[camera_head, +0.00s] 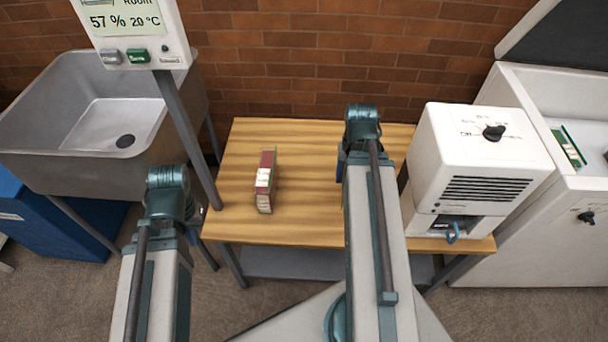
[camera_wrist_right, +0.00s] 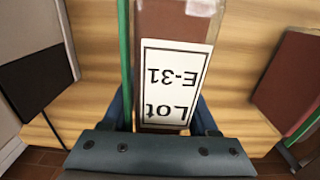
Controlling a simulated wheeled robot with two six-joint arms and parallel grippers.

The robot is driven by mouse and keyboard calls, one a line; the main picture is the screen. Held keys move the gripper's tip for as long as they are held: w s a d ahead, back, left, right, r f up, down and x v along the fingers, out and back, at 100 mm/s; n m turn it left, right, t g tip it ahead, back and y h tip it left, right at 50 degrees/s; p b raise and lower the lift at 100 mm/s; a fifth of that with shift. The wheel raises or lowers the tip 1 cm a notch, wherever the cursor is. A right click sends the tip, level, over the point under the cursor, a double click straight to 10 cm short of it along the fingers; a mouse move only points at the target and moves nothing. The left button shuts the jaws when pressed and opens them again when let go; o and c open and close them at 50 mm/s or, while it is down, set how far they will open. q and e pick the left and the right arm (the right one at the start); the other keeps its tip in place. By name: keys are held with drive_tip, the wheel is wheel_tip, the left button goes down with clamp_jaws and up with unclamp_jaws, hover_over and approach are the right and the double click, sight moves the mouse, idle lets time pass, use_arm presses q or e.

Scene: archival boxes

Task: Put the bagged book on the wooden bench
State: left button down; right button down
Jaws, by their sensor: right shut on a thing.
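The wooden bench (camera_head: 310,225) stands against the brick wall. In the right wrist view, my right gripper (camera_wrist_right: 162,118) is shut on a brown-red book (camera_wrist_right: 172,22) with a green side and a white label reading "Lot E-31", upside down there. A shiny patch at its far end looks like clear bag film. The bench top (camera_wrist_right: 100,97) shows behind it; I cannot tell whether the book touches it. In the head view my right arm hides this book. My left gripper (camera_head: 190,222) is low, left of the bench; its fingertips are not clear.
Another red and green book (camera_head: 265,182) stands on the bench's left part, also in the right wrist view (camera_wrist_right: 287,80). A white dial machine (camera_head: 485,150) is at the bench's right end. A display post and a grey sink (camera_head: 100,110) are left. Bench wood between book and machine is bare.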

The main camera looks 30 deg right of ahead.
drive_tip(key=w+a, duration=0.2)
drive_tip(key=w, duration=0.3)
drive_tip(key=w+a+f+b, duration=0.1)
drive_tip(key=w+a, duration=0.1)
drive_tip(key=w, duration=0.2)
drive_tip(key=w+a, duration=0.2)
drive_tip(key=w, duration=0.3)
drive_tip(key=shift+w+a+f, duration=0.25)
drive_tip(key=shift+w+a, duration=0.05)
drive_tip(key=shift+w, duration=0.05)
drive_tip(key=shift+f+b, duration=1.75)
drive_tip(key=shift+b, duration=0.25)
drive_tip(key=shift+f, duration=0.2)
drive_tip(key=shift+c, duration=0.8)
unclamp_jaws()
drive_tip(key=shift+r, duration=0.1)
wheel_tip(320, 180, up, 12)
drive_tip(key=p, duration=1.2)
drive_tip(key=shift+r, duration=0.15)
